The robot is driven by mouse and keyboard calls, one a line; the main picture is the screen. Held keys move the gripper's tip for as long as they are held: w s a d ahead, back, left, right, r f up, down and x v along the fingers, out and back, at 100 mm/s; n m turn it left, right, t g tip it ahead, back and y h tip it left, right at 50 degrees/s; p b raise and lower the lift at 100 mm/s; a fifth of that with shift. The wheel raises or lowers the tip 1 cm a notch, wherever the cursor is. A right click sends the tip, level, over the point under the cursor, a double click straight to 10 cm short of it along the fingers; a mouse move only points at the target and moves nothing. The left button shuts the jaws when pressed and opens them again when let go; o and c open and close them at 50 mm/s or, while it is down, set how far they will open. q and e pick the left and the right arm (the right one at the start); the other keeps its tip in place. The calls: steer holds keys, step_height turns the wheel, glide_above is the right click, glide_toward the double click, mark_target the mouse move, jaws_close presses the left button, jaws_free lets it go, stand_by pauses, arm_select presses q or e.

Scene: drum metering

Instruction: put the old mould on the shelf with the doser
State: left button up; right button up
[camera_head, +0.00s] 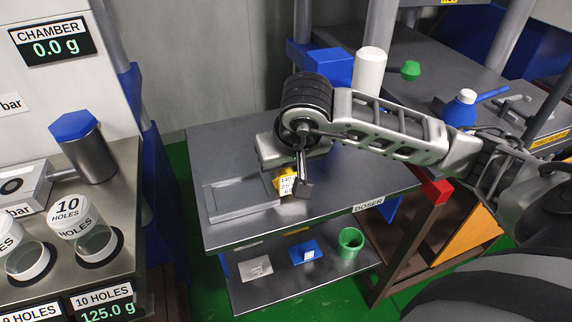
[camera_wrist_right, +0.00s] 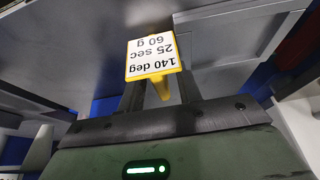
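My right gripper (camera_head: 303,188) reaches down over the doser table (camera_head: 340,190). A yellow piece (camera_head: 272,179) with a white label is right beside its fingers. In the wrist view the label (camera_wrist_right: 152,55) reads 140 deg, 25 sec, 60 g, and its yellow stem (camera_wrist_right: 160,90) shows between the two spaced fingers (camera_wrist_right: 160,92), with what look like narrow gaps on both sides. Which mould the label belongs to is unclear, as my arm hides part of the table. A grey tray-like plate (camera_head: 222,207) with a shallow recess lies left of the gripper. My left gripper is out of view.
The shelf (camera_head: 328,277) below the table holds a pale card (camera_head: 255,267), a blue piece (camera_head: 305,252) and a green cup (camera_head: 350,243). A white cylinder (camera_head: 369,72) and a blue block (camera_head: 331,66) stand behind. A metering bench (camera_head: 95,190) with displays stands at left.

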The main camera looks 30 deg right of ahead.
steer(key=shift+r, duration=0.4)
arm_select(q)
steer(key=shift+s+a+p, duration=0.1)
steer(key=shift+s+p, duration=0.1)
steer(key=shift+p, duration=0.35)
arm_select(e)
steer(key=v, duration=1.1)
steer(key=shift+s+r, duration=0.2)
steer(key=shift+s, duration=0.05)
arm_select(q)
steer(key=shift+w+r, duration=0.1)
